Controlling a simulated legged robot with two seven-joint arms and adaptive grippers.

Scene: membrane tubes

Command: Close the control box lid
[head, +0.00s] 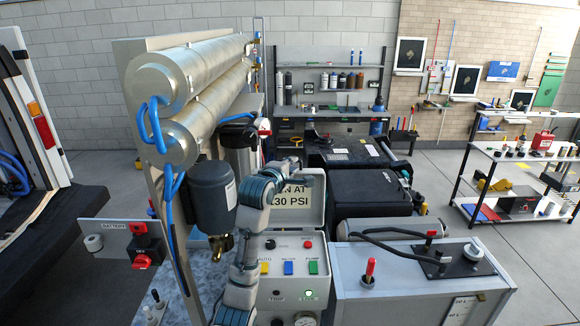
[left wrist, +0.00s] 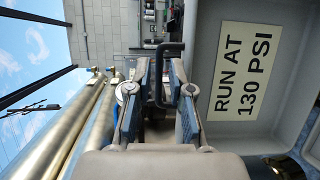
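The control box (head: 268,293) stands at the bottom centre of the head view, its panel showing yellow, blue and green switches and a lit green light. Its grey lid (head: 318,205) stands open and upright at the back, with a "RUN AT 130 PSI" label inside. In the left wrist view the lid (left wrist: 285,105) fills the right side. My left gripper (head: 290,163) is at the lid's upper left edge, its forearm partly covering the box and label. In the wrist view its fingers (left wrist: 160,75) are apart, with a dark handle-like loop (left wrist: 168,45) between or just beyond them; contact is unclear.
Metal cylinders (head: 190,85) with blue hoses and a dark canister (head: 212,195) stand close left of my arm. Black cases (head: 370,193) lie behind the lid. A grey box (head: 400,285) with a red-handled switch stands right of the control box. Open floor lies farther right.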

